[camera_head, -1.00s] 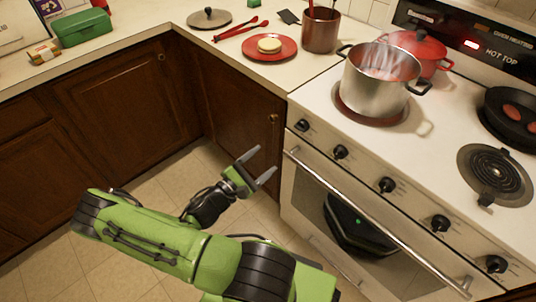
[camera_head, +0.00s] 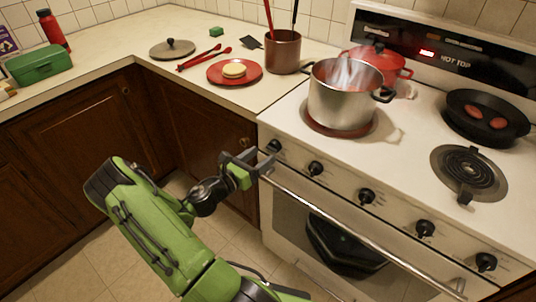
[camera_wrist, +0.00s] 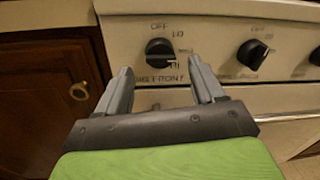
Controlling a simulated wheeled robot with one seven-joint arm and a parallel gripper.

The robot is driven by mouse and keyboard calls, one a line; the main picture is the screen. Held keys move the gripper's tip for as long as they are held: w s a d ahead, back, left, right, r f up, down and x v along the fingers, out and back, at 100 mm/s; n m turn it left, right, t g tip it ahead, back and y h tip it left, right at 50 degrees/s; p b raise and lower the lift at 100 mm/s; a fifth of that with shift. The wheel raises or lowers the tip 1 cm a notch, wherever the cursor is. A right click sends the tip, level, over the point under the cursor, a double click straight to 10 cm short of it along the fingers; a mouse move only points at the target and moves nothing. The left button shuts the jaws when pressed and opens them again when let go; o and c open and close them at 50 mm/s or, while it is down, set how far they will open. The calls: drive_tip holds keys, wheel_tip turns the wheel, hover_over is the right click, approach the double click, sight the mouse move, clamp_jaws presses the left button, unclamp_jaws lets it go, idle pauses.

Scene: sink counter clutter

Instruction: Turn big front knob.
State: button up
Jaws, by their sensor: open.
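The leftmost black knob (camera_head: 273,146) is on the stove's white front panel. In the wrist view this knob (camera_wrist: 160,52) has "OFF" printed above it, and a partly hidden label below seems to end in "FRONT". My gripper (camera_head: 262,161) is open and empty at the left end of the panel, close to this knob. In the wrist view my gripper (camera_wrist: 161,72) has one finger on each side below the knob, which appears just beyond and between the tips. I cannot tell whether they touch it.
Several more knobs, such as the second knob (camera_head: 315,168), line the panel to the right. The oven handle bar (camera_head: 350,232) runs below them, close to my gripper. A steaming steel pot (camera_head: 338,105) stands on the front left burner. Wooden cabinets (camera_head: 205,150) stand to the left.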

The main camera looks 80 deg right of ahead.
sight(270, 149)
drive_tip(key=x, duration=0.4)
drive_tip(key=c, duration=1)
drive_tip(key=shift+r+m, duration=0.15)
drive_tip(key=shift+m, duration=0.15)
drive_tip(key=o, duration=1)
